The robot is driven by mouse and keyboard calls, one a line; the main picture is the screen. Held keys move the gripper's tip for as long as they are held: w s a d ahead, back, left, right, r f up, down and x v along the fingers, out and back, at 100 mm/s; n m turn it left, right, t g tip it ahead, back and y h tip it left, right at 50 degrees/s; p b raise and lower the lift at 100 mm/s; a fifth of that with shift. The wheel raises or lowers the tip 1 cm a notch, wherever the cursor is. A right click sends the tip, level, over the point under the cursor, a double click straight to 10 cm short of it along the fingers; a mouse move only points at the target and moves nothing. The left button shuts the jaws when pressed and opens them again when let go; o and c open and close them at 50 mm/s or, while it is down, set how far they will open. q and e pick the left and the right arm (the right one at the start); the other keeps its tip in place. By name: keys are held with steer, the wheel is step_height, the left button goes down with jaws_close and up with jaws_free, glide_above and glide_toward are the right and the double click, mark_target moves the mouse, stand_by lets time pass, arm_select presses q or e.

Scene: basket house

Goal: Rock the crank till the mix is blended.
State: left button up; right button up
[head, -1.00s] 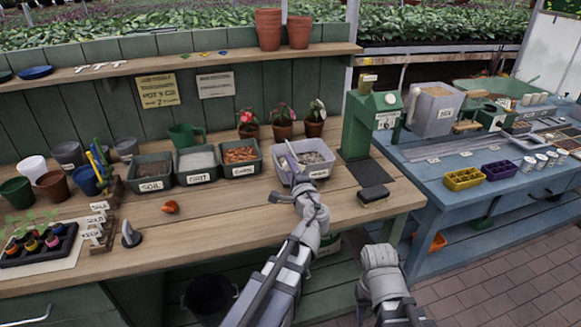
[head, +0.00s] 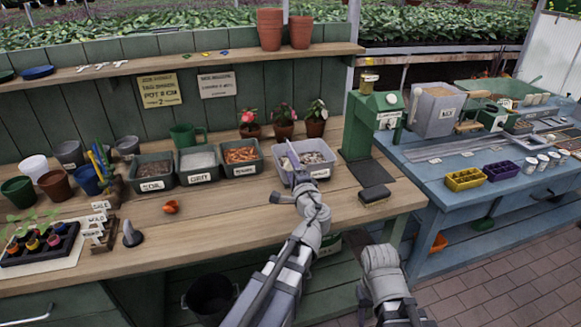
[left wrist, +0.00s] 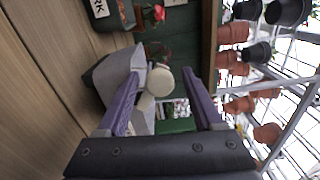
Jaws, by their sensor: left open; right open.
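A pale grey tub (head: 322,172) of mixed bits stands on the wooden bench, right of the bark tub. In the left wrist view a round cream knob (left wrist: 160,81), probably the crank's, shows against a grey box side between my fingers. My left gripper (head: 284,176) is open at the tub's front left; its purple fingers (left wrist: 162,78) straddle the knob in that view without clearly touching it. The rest of the crank is hidden in the head view. My right gripper (head: 380,262) hangs in front of the bench; its fingers are hard to make out.
Tubs of soil (head: 153,172), grit (head: 198,163) and bark (head: 240,157) stand left. Potted flowers (head: 284,122) are behind. A green press (head: 372,125) and a brush (head: 374,196) are right. A blue table (head: 455,210) with a mix bin (head: 434,112) is beyond.

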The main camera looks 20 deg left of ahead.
arm_select(q)
steer(key=v, duration=0.7)
steer(key=shift+s+d, duration=0.25)
steer(key=shift+s, duration=0.1)
